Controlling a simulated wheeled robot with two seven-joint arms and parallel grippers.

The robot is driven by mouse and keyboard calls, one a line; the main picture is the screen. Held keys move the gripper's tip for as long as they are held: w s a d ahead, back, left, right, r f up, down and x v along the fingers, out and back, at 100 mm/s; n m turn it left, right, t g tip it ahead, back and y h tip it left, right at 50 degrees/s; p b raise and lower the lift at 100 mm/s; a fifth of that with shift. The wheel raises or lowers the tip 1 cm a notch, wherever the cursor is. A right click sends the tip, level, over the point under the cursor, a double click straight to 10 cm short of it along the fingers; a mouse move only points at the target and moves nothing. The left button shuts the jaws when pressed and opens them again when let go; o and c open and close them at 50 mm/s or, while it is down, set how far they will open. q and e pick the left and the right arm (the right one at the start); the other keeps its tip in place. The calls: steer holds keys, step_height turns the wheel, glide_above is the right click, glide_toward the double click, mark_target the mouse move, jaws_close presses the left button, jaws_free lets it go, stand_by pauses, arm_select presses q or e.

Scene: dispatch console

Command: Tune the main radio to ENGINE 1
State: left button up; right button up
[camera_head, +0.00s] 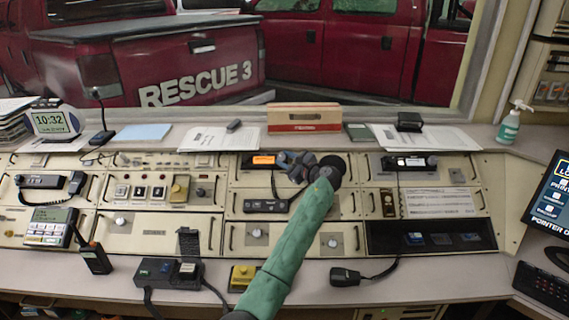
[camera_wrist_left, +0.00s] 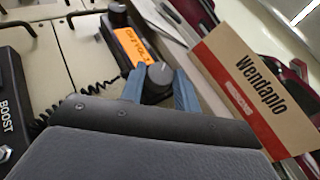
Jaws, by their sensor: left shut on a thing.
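The main radio has a lit orange display (camera_head: 263,160) in the middle of the console. The display also shows in the wrist view (camera_wrist_left: 131,46), tilted, with small dark text I cannot read surely. A grey-black round knob (camera_wrist_left: 160,74) sits beside the display. My left gripper (camera_head: 291,161) reaches in from the front, and its blue fingers (camera_wrist_left: 160,90) stand on either side of the knob, shut on it. In the head view the gripper hides the knob. My right gripper is not in view.
A coiled cord and a handset (camera_head: 265,206) are just below the radio. A cardboard box (camera_head: 304,117) stands on the ledge behind, close to the gripper. A second radio (camera_head: 408,163) is to the right. A desk mic (camera_head: 346,277) lies on the front desk.

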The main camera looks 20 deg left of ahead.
arm_select(q)
steer(key=shift+w+d+n+g, duration=0.1)
steer(key=shift+w+n+g, duration=0.05)
steer(key=shift+n+g, duration=1.35)
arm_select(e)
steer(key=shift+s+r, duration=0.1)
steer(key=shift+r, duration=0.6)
arm_select(q)
steer(key=o, duration=1)
steer(key=shift+w, duration=0.1)
steer(key=shift+c, duration=0.2)
steer(key=shift+d, duration=0.3)
steer(key=shift+s+d+b, duration=0.2)
steer(key=shift+d+b, duration=0.15)
steer(key=shift+s+d, duration=0.2)
steer(key=shift+d, duration=0.3)
steer(key=b+v, duration=0.1)
steer(key=v, duration=0.3)
steer(key=shift+d, duration=0.4)
steer(key=shift+s+d+r, duration=0.15)
steer(key=shift+d+r, duration=0.05)
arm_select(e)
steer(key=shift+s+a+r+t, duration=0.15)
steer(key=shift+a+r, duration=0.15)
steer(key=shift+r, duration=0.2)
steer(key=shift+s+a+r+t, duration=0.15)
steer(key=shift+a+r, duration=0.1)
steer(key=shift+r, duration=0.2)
